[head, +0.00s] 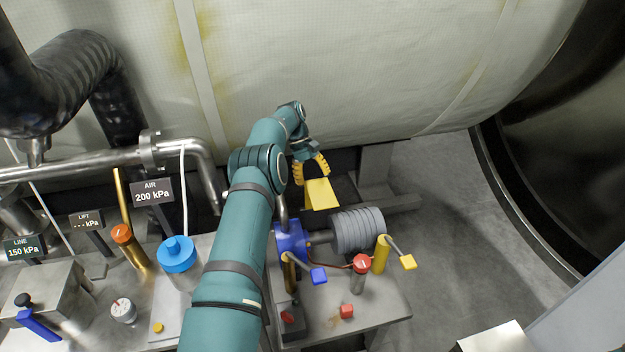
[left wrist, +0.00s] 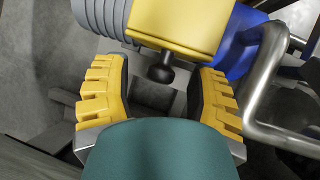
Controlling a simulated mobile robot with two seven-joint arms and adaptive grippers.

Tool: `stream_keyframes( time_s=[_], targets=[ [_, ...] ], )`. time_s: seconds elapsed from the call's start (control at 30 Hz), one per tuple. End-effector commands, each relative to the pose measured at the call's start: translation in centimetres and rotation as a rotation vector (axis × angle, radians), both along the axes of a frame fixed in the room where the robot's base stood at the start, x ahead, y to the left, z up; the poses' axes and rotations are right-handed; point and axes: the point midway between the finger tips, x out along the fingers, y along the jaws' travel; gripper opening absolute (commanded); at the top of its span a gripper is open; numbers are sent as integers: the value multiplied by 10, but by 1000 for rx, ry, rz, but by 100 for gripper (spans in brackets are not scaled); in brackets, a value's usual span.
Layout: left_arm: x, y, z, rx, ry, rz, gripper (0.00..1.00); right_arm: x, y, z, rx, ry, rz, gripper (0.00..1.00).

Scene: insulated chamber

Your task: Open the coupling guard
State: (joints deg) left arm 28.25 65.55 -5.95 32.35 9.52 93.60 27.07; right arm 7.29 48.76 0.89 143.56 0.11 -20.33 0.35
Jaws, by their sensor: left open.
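The coupling guard (head: 321,194) is a yellow plate beside the blue housing (head: 292,238) and the grey ribbed cylinder (head: 358,230). A short shaft (head: 320,237) shows between those two parts. In the left wrist view the guard (left wrist: 180,25) fills the top middle, with a black knob (left wrist: 160,72) on its near edge. My left gripper (head: 311,166) is open at the guard's far side. Its yellow fingers (left wrist: 160,85) stand on either side of the knob, with visible gaps. I cannot tell whether the guard is fully closed. My right gripper is not in view.
A red-topped post (head: 361,272), a yellow-handled lever (head: 393,253) and a blue-handled lever (head: 308,273) stand in front. A bent metal pipe (left wrist: 262,95) runs close to my left gripper's right side. A large pale tank (head: 350,70) rises behind.

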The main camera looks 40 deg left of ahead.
Motion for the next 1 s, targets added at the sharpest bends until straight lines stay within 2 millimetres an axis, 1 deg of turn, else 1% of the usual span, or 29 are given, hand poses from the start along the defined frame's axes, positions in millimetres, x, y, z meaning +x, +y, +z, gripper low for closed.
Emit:
stream_keyframes(
  time_s=[0.1,0.3,0.4,0.5,0.67,1.0],
  targets=[
    [0,0,22,2,-3,0,58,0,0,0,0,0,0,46],
    [0,0,59,1,-1,-1,58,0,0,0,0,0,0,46],
    [0,0,73,1,-1,-1,58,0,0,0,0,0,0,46],
    [0,0,82,1,-1,-1,58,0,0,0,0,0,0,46],
    [-1,0,88,0,1,-1,58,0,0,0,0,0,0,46],
    [-1,0,88,0,1,-1,58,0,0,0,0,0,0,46]
  ],
)
